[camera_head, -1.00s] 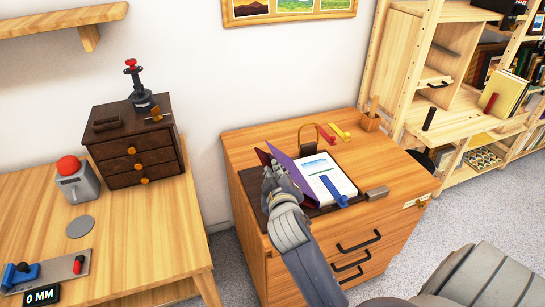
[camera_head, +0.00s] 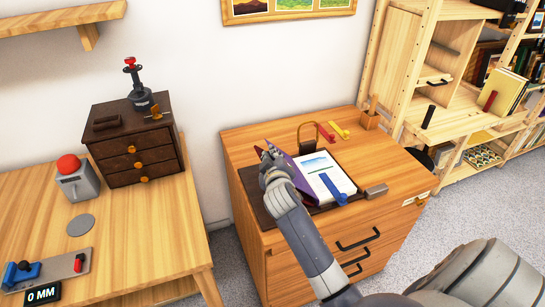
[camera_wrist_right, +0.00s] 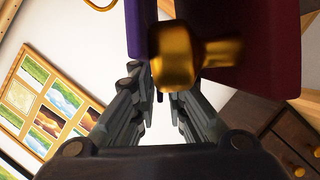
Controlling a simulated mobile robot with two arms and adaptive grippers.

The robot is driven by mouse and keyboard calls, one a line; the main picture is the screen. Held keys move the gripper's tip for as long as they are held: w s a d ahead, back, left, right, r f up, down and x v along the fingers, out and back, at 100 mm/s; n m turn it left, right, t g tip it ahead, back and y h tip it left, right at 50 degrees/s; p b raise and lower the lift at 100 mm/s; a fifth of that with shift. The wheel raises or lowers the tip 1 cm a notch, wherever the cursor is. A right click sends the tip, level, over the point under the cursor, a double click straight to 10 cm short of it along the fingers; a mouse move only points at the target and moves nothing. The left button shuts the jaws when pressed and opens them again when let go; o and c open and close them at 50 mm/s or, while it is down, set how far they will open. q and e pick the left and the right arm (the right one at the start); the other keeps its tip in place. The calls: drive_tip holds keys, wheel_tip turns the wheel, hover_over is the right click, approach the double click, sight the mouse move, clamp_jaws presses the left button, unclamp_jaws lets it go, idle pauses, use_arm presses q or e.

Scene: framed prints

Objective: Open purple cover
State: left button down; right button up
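The purple cover (camera_head: 291,175) stands raised and tilted along the left side of a white printed page (camera_head: 322,176), so the page is exposed. In the right wrist view the cover's purple edge (camera_wrist_right: 143,28) and a dark red panel (camera_wrist_right: 255,50) show close up, with a gold knob (camera_wrist_right: 195,55) by the fingers. My right gripper (camera_head: 270,166) is at the cover's left side. Its fingers (camera_wrist_right: 158,105) look apart with a gap between them, beside or below the knob; contact is unclear. My left gripper is not in view.
A blue strip (camera_head: 333,189) lies on the page. The book rests on a dark mat (camera_head: 263,209) on a wooden drawer cabinet (camera_head: 238,146). A desk (camera_head: 130,232) is at left, shelves at right.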

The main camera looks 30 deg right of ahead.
clamp_jaws()
drive_tip(key=shift+d+r+p, duration=0.1)
drive_tip(key=shift+r+p, duration=0.15)
drive_tip(key=shift+p, duration=0.25)
drive_tip(key=d+r+p, duration=0.1)
drive_tip(key=p, duration=0.1)
drive_tip(key=d+r+m+y+p, duration=0.1)
drive_tip(key=d+p, duration=0.1)
drive_tip(key=p, duration=0.1)
drive_tip(key=s+d+r+m+p, duration=0.1)
drive_tip(key=p, duration=0.1)
drive_tip(key=shift+s+d+y+p, duration=0.1)
drive_tip(key=shift+d+y+p, duration=0.1)
drive_tip(key=shift+y+p, duration=0.15)
drive_tip(key=shift+s+d+m+p, duration=0.1)
drive_tip(key=shift+d+m+p, duration=0.2)
drive_tip(key=shift+d+p, duration=0.3)
drive_tip(key=shift+d, duration=0.1)
drive_tip(key=shift+d+r, duration=0.1)
drive_tip(key=shift+r, duration=0.05)
drive_tip(key=shift+o, duration=0.2)
unclamp_jaws()
drive_tip(key=shift+d, duration=0.1)
